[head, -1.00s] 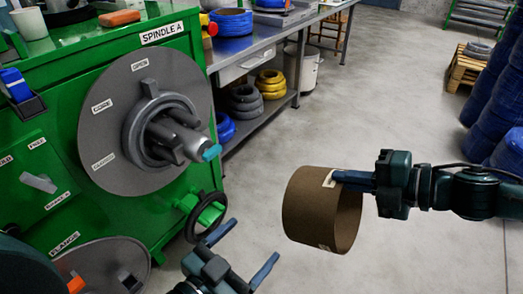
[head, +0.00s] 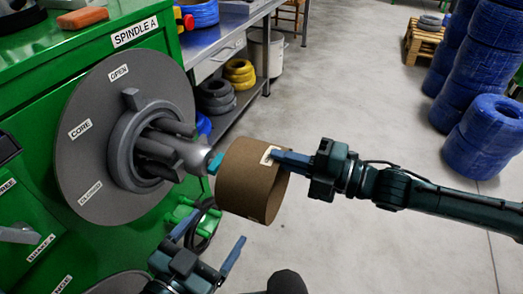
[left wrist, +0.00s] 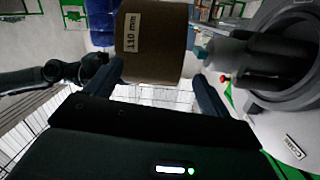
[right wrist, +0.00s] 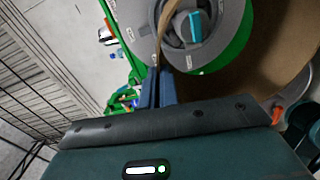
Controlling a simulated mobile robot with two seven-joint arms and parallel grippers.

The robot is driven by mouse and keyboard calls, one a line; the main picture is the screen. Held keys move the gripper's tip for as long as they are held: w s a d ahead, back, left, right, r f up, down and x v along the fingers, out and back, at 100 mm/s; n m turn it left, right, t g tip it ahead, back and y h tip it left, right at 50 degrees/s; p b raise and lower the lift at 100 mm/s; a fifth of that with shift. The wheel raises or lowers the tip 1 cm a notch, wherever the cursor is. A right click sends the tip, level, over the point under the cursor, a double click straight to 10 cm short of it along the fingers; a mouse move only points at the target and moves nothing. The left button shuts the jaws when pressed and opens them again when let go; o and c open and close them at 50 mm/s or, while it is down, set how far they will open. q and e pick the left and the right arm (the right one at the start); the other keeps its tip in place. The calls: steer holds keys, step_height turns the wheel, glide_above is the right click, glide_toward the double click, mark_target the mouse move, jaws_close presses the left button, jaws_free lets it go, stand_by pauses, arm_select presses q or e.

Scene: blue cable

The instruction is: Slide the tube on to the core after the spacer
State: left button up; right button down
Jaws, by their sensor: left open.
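The brown cardboard tube (head: 245,185) is held in the air, its left end close to the teal tip (head: 215,163) of the grey core (head: 185,155). In the left wrist view the tip is just outside the tube (left wrist: 155,60), which bears a "110 mm" label. My right gripper (head: 277,157) is shut on the tube's wall at its right end, also seen in the right wrist view (right wrist: 158,90). My left gripper (head: 214,232) is open and empty below the tube and core. A grey ring (head: 122,150) surrounds the core's base; I cannot tell whether it is the spacer.
The round grey plate (head: 85,165) stands behind the core on the green Spindle A machine (head: 30,75). A black ring hangs below the core, partly behind my left gripper.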

mark_target(262, 153)
steer(key=shift+w+a, duration=0.1)
steer(key=shift+a, duration=0.25)
steer(key=shift+w+a+b, duration=0.1)
steer(key=shift+a+b, duration=0.35)
steer(key=shift+x, duration=1.55)
steer(key=shift+b+x, duration=0.35)
steer(key=shift+x, duration=2.6)
arm_select(q)
steer(key=shift+s+d+m+t+h+b, duration=0.15)
steer(key=shift+d+m+t+h+b, duration=0.25)
steer(key=shift+m+t+h+b, duration=0.55)
arm_select(e)
steer(key=shift+x, duration=4.35)
arm_select(q)
steer(key=shift+r+h+p, duration=0.25)
steer(key=shift+r+p, duration=0.15)
arm_select(e)
steer(key=shift+a+r, duration=0.1)
steer(key=shift+r, duration=0.1)
arm_select(q)
steer(key=shift+f+b, duration=0.3)
arm_select(e)
steer(key=shift+x, duration=1.05)
steer(key=shift+a, duration=0.1)
